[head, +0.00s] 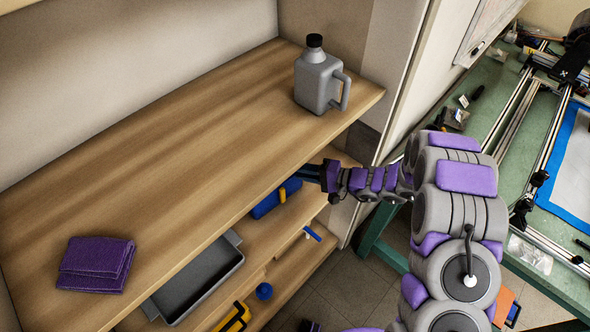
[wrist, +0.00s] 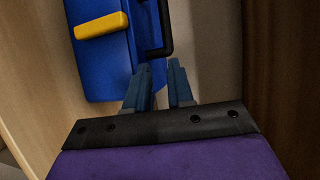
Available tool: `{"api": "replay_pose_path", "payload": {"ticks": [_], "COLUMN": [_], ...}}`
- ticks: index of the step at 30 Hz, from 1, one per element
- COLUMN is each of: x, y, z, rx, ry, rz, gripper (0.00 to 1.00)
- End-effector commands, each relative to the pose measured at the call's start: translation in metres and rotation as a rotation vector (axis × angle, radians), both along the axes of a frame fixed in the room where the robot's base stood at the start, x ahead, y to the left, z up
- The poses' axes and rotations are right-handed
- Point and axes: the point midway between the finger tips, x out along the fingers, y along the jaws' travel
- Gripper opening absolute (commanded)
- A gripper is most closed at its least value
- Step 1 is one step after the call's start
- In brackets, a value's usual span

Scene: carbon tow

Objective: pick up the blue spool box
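The blue spool box (head: 268,203) sits on the lower shelf, partly hidden by the upper board. It has a yellow piece on it. In the wrist view the blue spool box (wrist: 98,60) fills the upper left, with a black handle on its right side. My gripper (wrist: 159,68) is open, with a gap between its two fingers. The fingertips are close to the lower end of the black handle, and nothing shows held between them; I cannot tell whether they touch it. In the head view my gripper (head: 316,173) reaches in at the box's right end.
A grey jug (head: 318,88) and a folded purple cloth (head: 96,265) are on the upper shelf (head: 180,150). Below are a grey tray (head: 205,282), a blue ball (head: 264,291) and a yellow item (head: 234,318). A green workbench (head: 490,95) stands at right. The upper board overhangs the box.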

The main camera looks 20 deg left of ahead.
Motion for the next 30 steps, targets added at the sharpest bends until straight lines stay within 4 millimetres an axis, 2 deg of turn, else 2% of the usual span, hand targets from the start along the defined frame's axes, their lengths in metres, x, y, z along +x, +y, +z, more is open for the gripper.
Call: {"api": "replay_pose_path", "payload": {"ticks": [9,24,30], "x": [0.000,0.002,0.001], "y": [-0.003,-0.046,-0.058], "z": [0.000,0.008,0.010], "rx": [0.000,0.001,0.000], "ry": [0.000,-0.002,-0.001], "rz": [-0.001,-0.003,-0.001], "gripper": [0.25,0.25,0.25]}}
